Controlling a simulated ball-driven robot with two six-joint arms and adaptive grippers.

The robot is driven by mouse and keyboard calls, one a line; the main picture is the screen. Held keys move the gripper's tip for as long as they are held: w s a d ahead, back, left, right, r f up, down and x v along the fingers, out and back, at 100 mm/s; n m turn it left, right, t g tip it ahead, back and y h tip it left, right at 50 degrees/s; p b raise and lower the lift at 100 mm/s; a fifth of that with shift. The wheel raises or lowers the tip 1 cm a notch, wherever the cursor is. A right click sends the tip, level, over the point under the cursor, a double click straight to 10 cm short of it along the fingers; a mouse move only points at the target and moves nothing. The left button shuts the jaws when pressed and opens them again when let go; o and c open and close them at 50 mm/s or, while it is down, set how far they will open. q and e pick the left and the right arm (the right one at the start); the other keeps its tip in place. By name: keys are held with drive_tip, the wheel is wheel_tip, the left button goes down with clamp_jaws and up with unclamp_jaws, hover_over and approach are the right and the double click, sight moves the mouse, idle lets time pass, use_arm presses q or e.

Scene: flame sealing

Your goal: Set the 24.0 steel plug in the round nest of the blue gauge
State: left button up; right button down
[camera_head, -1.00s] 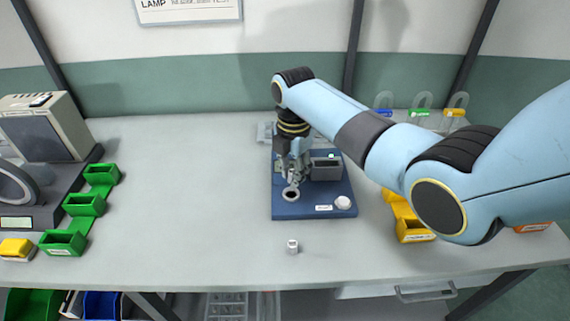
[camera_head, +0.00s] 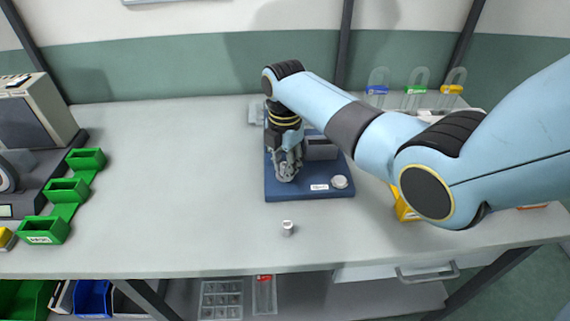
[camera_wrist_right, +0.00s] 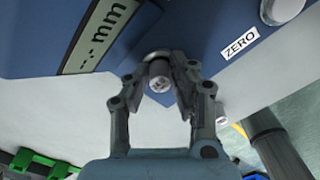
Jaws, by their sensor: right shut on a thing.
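The blue gauge (camera_head: 290,193) stands on the bench, with a dark block on it, a ZERO label and a pale round button at its front right. My right gripper (camera_head: 286,174) is over the front left of the gauge and hides the round nest. In the right wrist view the gripper (camera_wrist_right: 159,82) is shut on a small steel plug (camera_wrist_right: 158,76), whose pale-marked end shows between the fingertips. Whether the plug is inside the nest or just above it, I cannot tell. Its size marking is unreadable. My left gripper is not in view.
Another small steel cylinder (camera_head: 287,228) stands alone on the bench in front of the gauge. Green bins (camera_head: 66,190) and a grey machine are at the left. A yellow bin (camera_head: 404,207) is right of the gauge, partly behind my arm. The bench's left middle is clear.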

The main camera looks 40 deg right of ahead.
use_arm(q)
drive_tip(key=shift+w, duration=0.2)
use_arm(e)
drive_tip(key=shift+s+f, duration=0.25)
drive_tip(key=c, duration=1.1)
unclamp_jaws()
drive_tip(key=shift+f, duration=0.1)
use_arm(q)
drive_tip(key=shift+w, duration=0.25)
use_arm(e)
drive_tip(key=shift+o, duration=0.2)
drive_tip(key=shift+w, duration=0.1)
drive_tip(key=shift+r, duration=0.3)
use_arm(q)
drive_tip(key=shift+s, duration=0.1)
use_arm(e)
wheel_tip(320, 180, up, 12)
drive_tip(key=shift+f, duration=0.2)
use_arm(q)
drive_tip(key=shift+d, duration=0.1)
